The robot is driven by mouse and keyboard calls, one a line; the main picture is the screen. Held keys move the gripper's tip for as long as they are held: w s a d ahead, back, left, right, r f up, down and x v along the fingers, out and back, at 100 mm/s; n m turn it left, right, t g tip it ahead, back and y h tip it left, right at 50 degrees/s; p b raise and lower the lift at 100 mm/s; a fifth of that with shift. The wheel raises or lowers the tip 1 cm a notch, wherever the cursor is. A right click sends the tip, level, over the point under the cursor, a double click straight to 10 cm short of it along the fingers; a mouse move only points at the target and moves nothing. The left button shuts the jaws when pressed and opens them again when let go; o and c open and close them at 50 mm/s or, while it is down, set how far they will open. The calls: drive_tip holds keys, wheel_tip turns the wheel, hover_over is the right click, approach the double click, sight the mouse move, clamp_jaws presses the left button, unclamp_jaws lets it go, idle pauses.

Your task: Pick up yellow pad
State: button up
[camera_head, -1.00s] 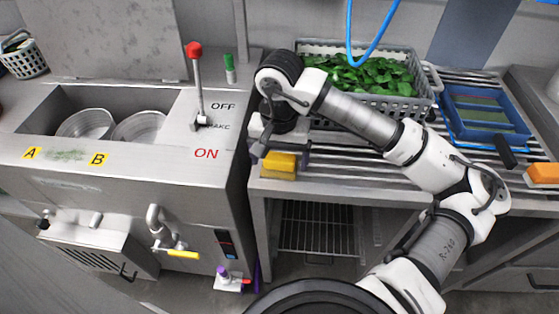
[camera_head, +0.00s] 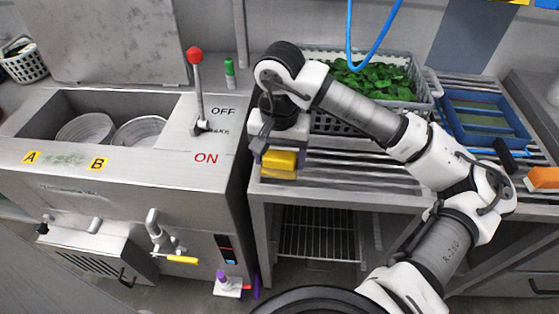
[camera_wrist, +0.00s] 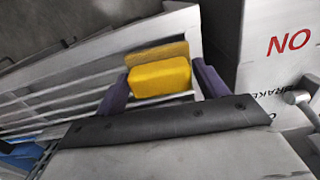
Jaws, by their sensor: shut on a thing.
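The yellow pad (camera_head: 279,160) is a small block at the front left corner of the slatted metal counter. My gripper (camera_head: 281,156) points down at it and is shut on it, with a finger at each side. In the wrist view the pad (camera_wrist: 160,78) sits between the two purple fingertips (camera_wrist: 161,84). A darker yellow patch shows just behind it against the metal. I cannot tell whether the pad touches the counter or is slightly above it.
A grey basket of green leaves (camera_head: 372,78) stands behind my arm. A blue tray (camera_head: 485,118) and an orange block (camera_head: 543,178) lie to the right. The steel machine with a red-knobbed lever (camera_head: 196,90) stands close on the left.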

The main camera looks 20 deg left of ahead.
sight(279, 155)
wheel_tip(279, 155, up, 18)
drive_tip(key=shift+b, duration=0.4)
drive_tip(key=o, duration=0.5)
drive_tip(key=shift+f, duration=0.1)
drive_tip(key=c, duration=0.4)
